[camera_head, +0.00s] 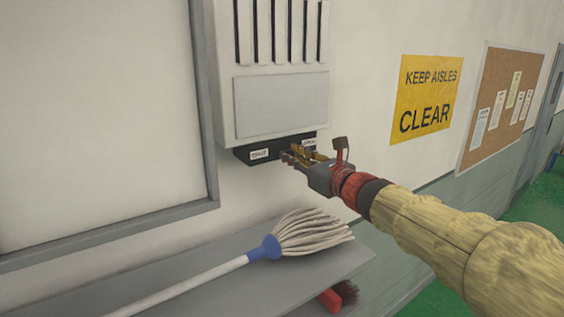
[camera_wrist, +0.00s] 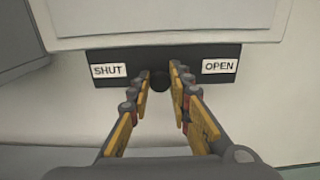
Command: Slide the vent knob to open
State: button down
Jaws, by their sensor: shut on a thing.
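The vent is a pale wall box (camera_head: 270,70) with dark vertical slots. A black strip (camera_head: 262,152) runs along its bottom and shows in the wrist view (camera_wrist: 195,55) with a white SHUT label (camera_wrist: 109,70) at left and a white OPEN label (camera_wrist: 219,66) at right. The dark round vent knob (camera_wrist: 160,81) sits between the labels, near the middle of the strip. My gripper (camera_wrist: 159,80) has its yellow fingers on either side of the knob, shut on it. In the head view my gripper (camera_head: 290,156) is at the strip, and its fingers hide the knob.
A mop (camera_head: 310,235) with a blue collar lies on a grey shelf (camera_head: 200,270) below the vent. A yellow sign (camera_head: 426,98) and a cork board (camera_head: 500,105) hang on the wall to the right.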

jog(key=w+d, duration=0.1)
jog(key=d, duration=0.1)
jog(key=w+d, duration=0.1)
jog(key=d, duration=0.1)
jog(key=shift+w+r+b, duration=0.1)
jog(key=shift+w+b, duration=0.2)
jog(key=shift+b, duration=0.1)
jog(key=c, duration=2.1)
grip_release()
jog(key=o, duration=0.4)
jog(key=shift+w+d, duration=0.15)
jog(key=shift+o, duration=0.3)
jog(key=v, duration=1.2)
